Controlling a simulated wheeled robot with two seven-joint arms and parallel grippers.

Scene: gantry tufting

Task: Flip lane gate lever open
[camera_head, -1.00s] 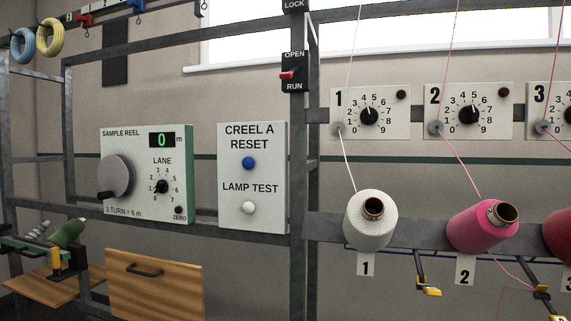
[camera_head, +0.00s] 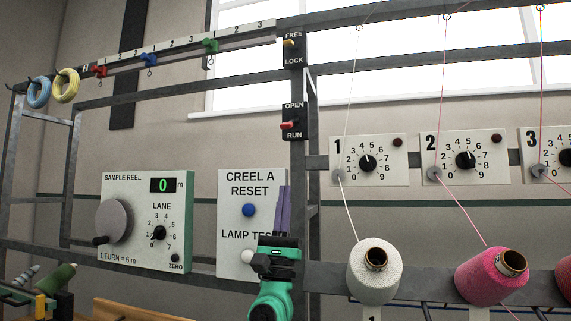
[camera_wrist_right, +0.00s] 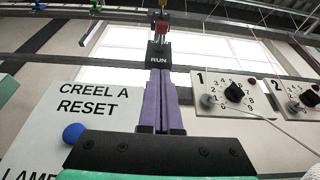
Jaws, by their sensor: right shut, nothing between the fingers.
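A red lever (camera_head: 288,125) sits on a black plate marked OPEN above and RUN below, on the upright frame post. The lever sits nearer the RUN word. It also shows in the right wrist view (camera_wrist_right: 161,28), straight beyond the fingertips. My right gripper (camera_head: 284,189) has purple fingers pointing up, below this plate and in front of the right edge of the CREEL A RESET panel. In the right wrist view its fingers (camera_wrist_right: 160,74) are together and empty, with their tips apart from the lever. My left gripper is not in view.
A yellow lever (camera_head: 289,42) on a FREE/LOCK plate is above on the same post. The CREEL A RESET panel (camera_head: 235,210) and SAMPLE REEL box (camera_head: 125,247) are left. Numbered dial panels (camera_head: 367,178), a white cone (camera_head: 373,278) and a pink cone (camera_head: 485,280) are right.

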